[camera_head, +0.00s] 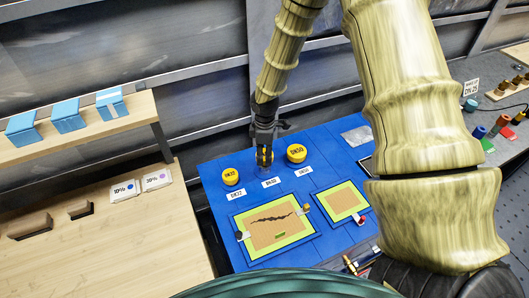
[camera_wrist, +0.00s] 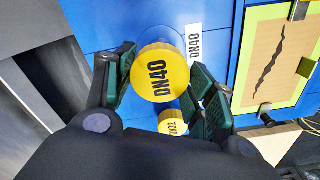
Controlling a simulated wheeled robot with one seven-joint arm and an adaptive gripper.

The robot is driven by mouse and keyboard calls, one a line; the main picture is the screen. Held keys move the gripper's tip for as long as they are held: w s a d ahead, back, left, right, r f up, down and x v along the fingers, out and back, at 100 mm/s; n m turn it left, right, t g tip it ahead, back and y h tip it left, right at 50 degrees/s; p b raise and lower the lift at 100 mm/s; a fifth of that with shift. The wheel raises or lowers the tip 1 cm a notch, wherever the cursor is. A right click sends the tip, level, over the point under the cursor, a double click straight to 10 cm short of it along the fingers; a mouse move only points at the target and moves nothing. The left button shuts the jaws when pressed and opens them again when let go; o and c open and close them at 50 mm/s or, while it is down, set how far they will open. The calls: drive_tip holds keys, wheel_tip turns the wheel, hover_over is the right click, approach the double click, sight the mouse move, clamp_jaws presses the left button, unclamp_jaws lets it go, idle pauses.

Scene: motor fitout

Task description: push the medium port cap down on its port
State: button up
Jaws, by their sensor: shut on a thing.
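The medium port cap, a yellow disc marked DN40 (camera_wrist: 160,73), sits between the fingers of my gripper (camera_wrist: 163,84) in the wrist view. My gripper is shut on its sides. In the head view my gripper (camera_head: 264,158) points down over the blue panel (camera_head: 211,178), between the two other caps, and only a little yellow shows between its fingers. A pale curved edge shows beside the cap in the wrist view. The port under the cap is hidden, so I cannot tell how far the cap is seated. The white DN40 label (camera_head: 270,182) lies just in front.
The small DN32 cap (camera_head: 231,177) stands left of my gripper and the large DN50 cap (camera_head: 296,153) right of it. Two green-edged boards (camera_head: 240,222) (camera_head: 319,202) lie in front. A wooden bench (camera_head: 150,240) is at left, and a grey wall (camera_head: 200,50) behind.

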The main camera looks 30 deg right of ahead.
drive_tip(key=shift+f, duration=0.1)
drive_tip(key=shift+f+b, duration=0.4)
drive_tip(key=shift+f, duration=0.4)
drive_tip(key=shift+f, duration=1.3)
idle(2.8)
drive_tip(key=o, duration=0.8)
wheel_tip(320, 180, up, 12)
idle(0.6)
drive_tip(key=shift+r, duration=0.1)
